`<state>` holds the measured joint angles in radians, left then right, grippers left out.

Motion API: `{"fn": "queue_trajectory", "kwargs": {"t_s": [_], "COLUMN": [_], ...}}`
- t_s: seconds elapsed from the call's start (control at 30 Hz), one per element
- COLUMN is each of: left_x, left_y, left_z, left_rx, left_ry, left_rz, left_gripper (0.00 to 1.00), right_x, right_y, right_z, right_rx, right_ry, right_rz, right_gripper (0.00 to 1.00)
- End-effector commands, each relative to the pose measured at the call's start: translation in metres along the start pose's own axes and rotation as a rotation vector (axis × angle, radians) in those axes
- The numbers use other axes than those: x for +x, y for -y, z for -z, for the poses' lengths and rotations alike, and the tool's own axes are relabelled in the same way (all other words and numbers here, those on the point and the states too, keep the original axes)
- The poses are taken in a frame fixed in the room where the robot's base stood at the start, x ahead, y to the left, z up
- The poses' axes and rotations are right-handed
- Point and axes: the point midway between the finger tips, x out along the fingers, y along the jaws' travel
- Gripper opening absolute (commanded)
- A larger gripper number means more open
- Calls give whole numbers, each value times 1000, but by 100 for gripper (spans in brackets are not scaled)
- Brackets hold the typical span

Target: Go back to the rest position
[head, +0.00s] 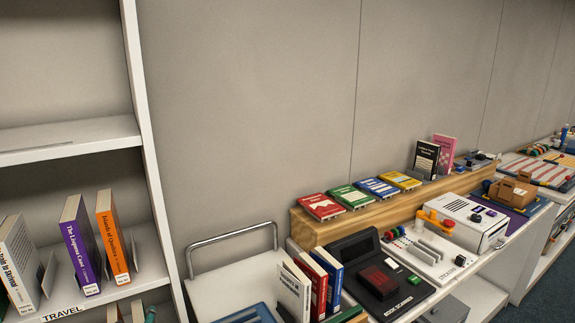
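Neither of my grippers shows in the head view, and no part of my arms can be made out. A white shelf unit (150,170) stands at the left, with a purple book (76,245), an orange book (112,235) and a white book (18,262) upright on its shelf labelled TRAVEL.
A cart with a metal handle (232,233) stands beside the shelf unit. To its right are upright books (320,280), a black book scanner (385,282), a wooden ledge (300,232) with flat books, and a white machine (465,222). The grey wall (250,100) is bare.

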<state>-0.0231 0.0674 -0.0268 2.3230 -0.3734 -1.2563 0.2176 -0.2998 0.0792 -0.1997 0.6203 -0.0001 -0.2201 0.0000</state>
Motion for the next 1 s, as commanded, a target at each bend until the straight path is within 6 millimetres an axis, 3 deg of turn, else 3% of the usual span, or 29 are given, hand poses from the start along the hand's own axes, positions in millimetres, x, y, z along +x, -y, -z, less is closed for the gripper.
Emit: {"fn": "queue_trajectory", "kwargs": {"t_s": [0.03,0.2,0.4,0.63,0.87,1.0], "left_x": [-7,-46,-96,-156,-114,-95], "left_y": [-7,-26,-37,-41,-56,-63], "left_z": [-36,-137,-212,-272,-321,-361], "left_rx": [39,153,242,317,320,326], "left_ry": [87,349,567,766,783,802], "left_rz": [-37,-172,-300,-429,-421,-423], "left_gripper": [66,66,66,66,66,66], "right_x": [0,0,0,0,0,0], "right_y": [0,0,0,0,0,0], "right_z": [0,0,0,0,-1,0], "right_rx": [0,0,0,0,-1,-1], "right_ry": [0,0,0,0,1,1], "right_rz": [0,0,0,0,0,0], "right_gripper": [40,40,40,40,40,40]}}
